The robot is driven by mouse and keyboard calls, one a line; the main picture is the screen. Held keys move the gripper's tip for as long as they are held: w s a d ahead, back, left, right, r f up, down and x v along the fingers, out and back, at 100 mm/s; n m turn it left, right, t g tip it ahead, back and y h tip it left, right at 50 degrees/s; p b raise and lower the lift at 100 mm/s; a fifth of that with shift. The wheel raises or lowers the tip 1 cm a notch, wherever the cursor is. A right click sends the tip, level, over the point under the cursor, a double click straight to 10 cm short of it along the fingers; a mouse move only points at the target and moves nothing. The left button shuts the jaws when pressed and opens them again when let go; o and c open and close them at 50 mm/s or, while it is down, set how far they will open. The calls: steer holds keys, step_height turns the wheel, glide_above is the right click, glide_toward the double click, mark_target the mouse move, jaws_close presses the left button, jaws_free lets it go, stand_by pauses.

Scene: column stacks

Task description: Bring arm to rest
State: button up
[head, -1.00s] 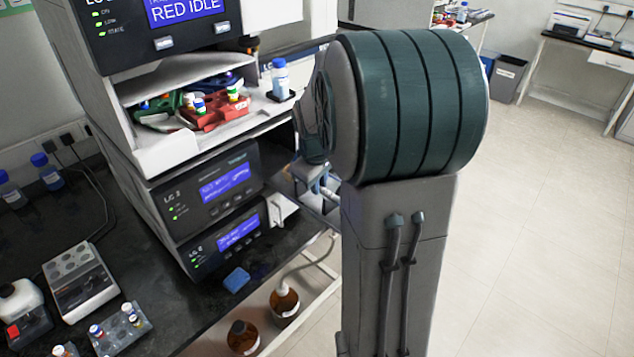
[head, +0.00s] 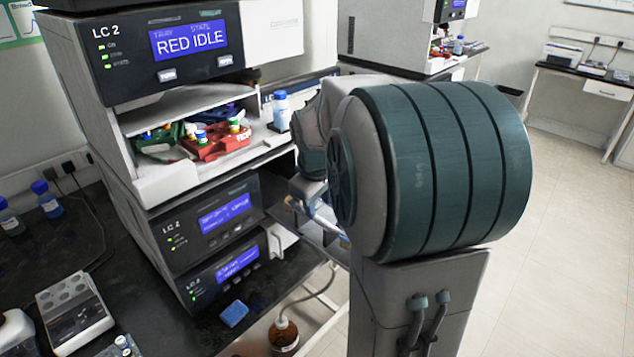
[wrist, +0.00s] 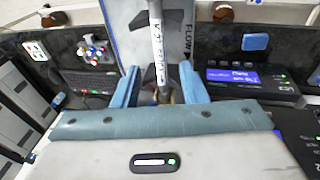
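My gripper (wrist: 160,68) shows in the wrist view with its two blue fingers spread apart. A slim white column (wrist: 158,42) with dark lettering stands between and beyond them, with a visible gap to each finger, so the gripper looks open and empty. The column's lower end is partly hidden by the gripper body. Behind it is a grey panel (wrist: 180,20) with the lettering FLOW. In the head view my bulky green and grey arm fills the right middle and hides most of the gripper beside the instrument stack.
The LC 2 stack (head: 190,215) stands left of my arm, its screen reading RED IDLE. Its open bay holds a red rack (head: 215,147) and a green rack (head: 160,140). A blue block (head: 234,313) lies on the black bench. Open floor is at right.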

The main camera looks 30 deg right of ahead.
steer(key=v, duration=0.8)
steer(key=shift+s+r, duration=0.15)
steer(key=shift+r, duration=0.25)
steer(key=s+a+f+m+y, duration=0.1)
steer(key=s+a+f+m, duration=0.1)
steer(key=s+a+f, duration=0.2)
steer(key=s+a+f+m, duration=0.2)
steer(key=s+a+f, duration=0.3)
steer(key=s+a, duration=0.3)
steer(key=s, duration=0.4)
steer(key=shift+f+t+y, duration=0.25)
steer(key=shift+t+y, duration=0.05)
steer(key=shift+y, duration=0.1)
steer(key=shift+s, duration=0.1)
